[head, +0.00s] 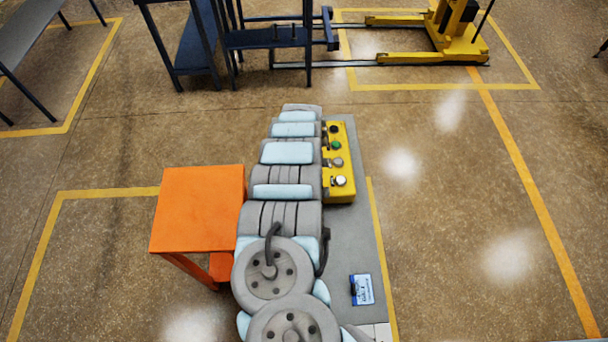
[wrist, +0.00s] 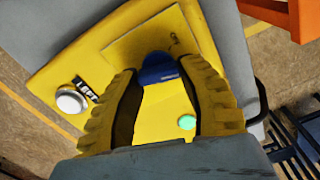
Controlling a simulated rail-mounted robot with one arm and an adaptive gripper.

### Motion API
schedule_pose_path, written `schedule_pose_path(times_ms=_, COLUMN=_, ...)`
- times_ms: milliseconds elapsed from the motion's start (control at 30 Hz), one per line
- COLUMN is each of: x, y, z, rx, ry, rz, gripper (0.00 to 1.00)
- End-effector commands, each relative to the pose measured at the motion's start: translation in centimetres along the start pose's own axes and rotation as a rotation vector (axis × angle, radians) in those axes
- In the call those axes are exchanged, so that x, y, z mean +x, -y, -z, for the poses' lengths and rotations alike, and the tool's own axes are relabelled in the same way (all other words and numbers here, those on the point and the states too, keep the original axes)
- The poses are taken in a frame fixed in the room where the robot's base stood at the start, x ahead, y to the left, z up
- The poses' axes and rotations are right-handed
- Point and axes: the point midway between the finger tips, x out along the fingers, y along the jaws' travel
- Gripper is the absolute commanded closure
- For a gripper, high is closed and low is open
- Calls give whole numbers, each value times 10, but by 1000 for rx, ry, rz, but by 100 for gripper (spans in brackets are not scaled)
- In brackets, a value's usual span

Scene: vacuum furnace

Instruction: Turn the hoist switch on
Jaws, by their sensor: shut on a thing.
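The yellow control box (head: 340,165) stands on a grey surface just right of my arm in the head view, with a green button (head: 336,146) and round silver knobs. Its yellow face fills much of the wrist view (wrist: 75,60). A blue switch knob (wrist: 159,72) sits by a plate with small, unreadable marking. My gripper (wrist: 160,66) has its yellow ribbed fingers either side of this knob and is shut on it. The knob's lower part and exact turn angle are hard to see. In the head view my arm hides the gripper.
A silver button (wrist: 70,100) with a dark label and a green button (wrist: 187,122) lie close to my fingers. An orange table (head: 200,208) stands left of my arm. Dark blue racks (head: 265,38) and a yellow lift (head: 440,40) stand behind. The floor to the right is clear.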

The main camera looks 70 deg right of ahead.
Motion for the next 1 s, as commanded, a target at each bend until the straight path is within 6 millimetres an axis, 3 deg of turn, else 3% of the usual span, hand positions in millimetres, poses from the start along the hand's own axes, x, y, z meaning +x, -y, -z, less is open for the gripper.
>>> schedule_pose_path(times_ms=400, x=2, y=0, z=0, rx=231, ry=0, rz=0, gripper=95)
schedule_pose_path(times_ms=1000, x=0, y=0, z=0, rx=282, ry=0, rz=1, gripper=96)
